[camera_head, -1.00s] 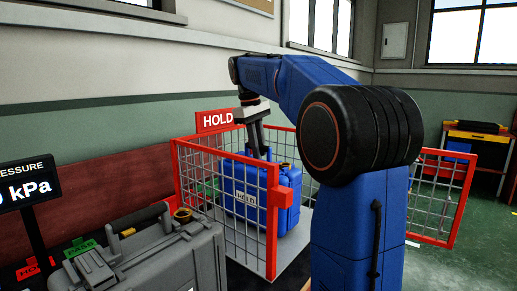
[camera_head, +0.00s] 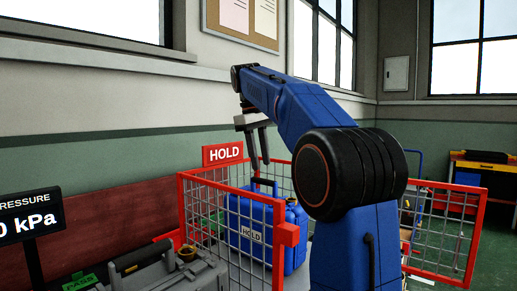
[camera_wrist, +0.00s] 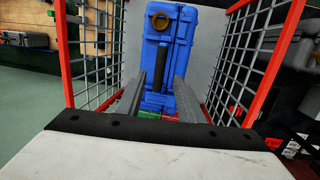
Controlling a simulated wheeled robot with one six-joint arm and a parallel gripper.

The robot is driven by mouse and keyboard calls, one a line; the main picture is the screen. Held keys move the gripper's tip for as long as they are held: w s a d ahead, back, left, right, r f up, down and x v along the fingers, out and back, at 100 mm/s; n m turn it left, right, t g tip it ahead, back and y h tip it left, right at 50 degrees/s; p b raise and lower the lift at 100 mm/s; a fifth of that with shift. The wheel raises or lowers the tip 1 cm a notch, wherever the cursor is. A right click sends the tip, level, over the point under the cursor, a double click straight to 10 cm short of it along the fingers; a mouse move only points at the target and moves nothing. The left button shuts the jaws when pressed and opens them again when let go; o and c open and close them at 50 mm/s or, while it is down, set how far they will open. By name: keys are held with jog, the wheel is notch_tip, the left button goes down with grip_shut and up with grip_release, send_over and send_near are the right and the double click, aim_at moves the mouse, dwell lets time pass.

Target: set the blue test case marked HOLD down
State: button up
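The blue test case (camera_head: 250,232) with a white HOLD label stands upright on the floor of the red-framed mesh cage (camera_head: 283,236). A red HOLD sign (camera_head: 223,154) stands at the cage's back. My gripper (camera_head: 260,166) is above the case's dark handle (camera_head: 264,184), its fingers apart and empty. In the wrist view the blue case (camera_wrist: 171,50) lies beyond the two spread fingers of my gripper (camera_wrist: 160,77), with clear space between them. Mesh covers part of the case in the head view.
Mesh walls with red posts (camera_wrist: 63,50) flank my gripper on both sides. A grey case (camera_head: 165,276) stands at the front left, near the pressure display (camera_head: 30,215). A red mesh panel (camera_head: 440,232) stands out to the right of my arm.

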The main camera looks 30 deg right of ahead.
jog(key=shift+a+r, duration=0.15)
jog(key=shift+r, duration=0.8)
jog(key=shift+a+r, duration=0.15)
jog(key=shift+r, duration=0.75)
